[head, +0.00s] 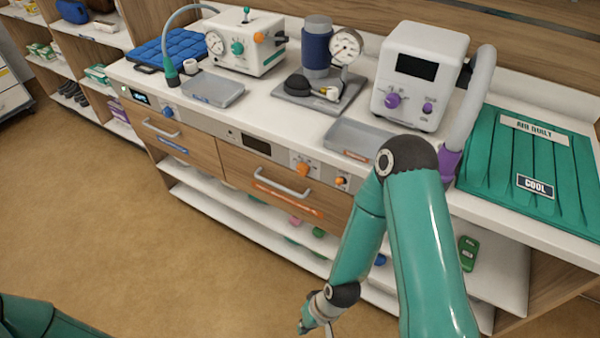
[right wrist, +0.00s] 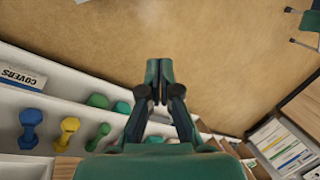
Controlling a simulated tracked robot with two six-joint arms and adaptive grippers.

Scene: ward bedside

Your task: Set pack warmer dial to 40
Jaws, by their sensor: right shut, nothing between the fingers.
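The counter front has two built-in drawer units, and their labels are too small to read. The right one has a dark display (head: 257,144), a large orange dial (head: 302,169) and a smaller orange knob (head: 341,181). This looks like the pack warmer, but I cannot be sure; the dial's setting is not readable. The left one has a lit display (head: 139,97) and a blue dial (head: 167,112). My right gripper (right wrist: 158,75) is shut and empty, low in front of the shelves and well below the dials. My left gripper is out of view.
On the counter stand a white gauge box (head: 240,45), a white unit with purple knobs (head: 418,75), grey trays (head: 213,88) and a green quilt (head: 530,165). Drawer handles (head: 283,188) stick out in front. Open shelves lie below. The floor (head: 120,220) at left is clear.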

